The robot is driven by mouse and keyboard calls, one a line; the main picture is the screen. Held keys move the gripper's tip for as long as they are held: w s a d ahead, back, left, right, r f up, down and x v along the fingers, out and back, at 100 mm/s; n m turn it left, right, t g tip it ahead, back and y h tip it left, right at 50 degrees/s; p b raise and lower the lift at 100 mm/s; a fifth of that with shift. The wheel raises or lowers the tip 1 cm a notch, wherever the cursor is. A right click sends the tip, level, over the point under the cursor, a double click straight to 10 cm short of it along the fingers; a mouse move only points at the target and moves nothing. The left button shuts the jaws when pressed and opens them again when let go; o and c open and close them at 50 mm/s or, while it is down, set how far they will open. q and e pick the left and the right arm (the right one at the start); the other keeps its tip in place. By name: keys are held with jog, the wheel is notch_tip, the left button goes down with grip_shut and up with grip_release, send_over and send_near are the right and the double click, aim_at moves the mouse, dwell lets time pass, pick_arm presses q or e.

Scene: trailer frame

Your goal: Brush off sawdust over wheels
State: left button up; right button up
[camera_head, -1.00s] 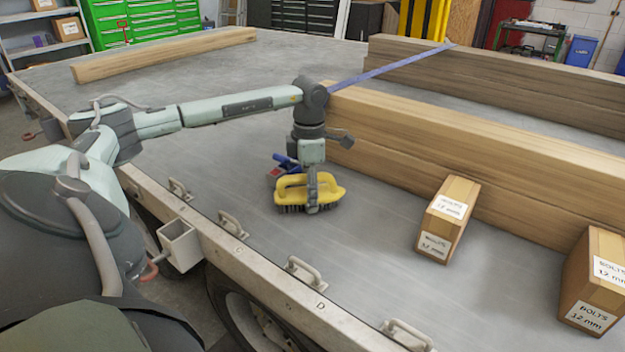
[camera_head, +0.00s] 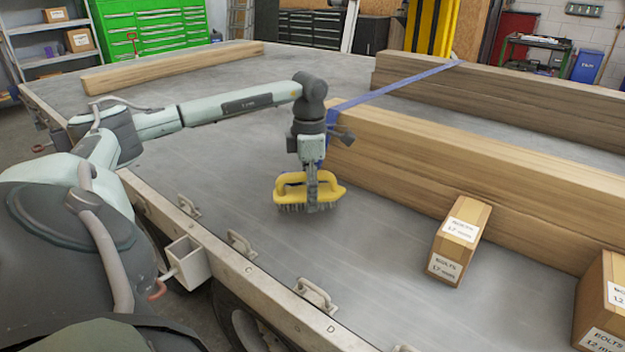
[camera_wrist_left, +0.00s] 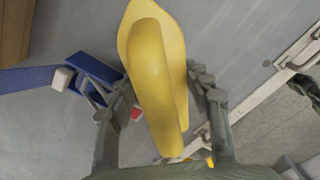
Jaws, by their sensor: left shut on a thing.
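My left gripper (camera_head: 311,203) is shut on a yellow-handled brush (camera_head: 292,187). The brush is low over the grey trailer deck (camera_head: 230,190), bristles down; I cannot tell whether they touch it. In the left wrist view, the yellow handle (camera_wrist_left: 152,70) lies between the two fingers (camera_wrist_left: 165,105). A wheel (camera_head: 245,328) shows only partly below the trailer's side rail, at the bottom of the head view. I cannot make out any sawdust. My right gripper is not in view.
Stacked timber beams (camera_head: 450,160) lie right of the brush, with a blue strap (camera_head: 400,84) over them. Its blue ratchet (camera_wrist_left: 92,70) is near the gripper. Two bolts boxes stand on the deck, one here (camera_head: 462,235). Metal handles (camera_head: 315,293) line the near rail.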

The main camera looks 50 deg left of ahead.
pick_arm(q)
jog(key=shift+r, duration=1.85)
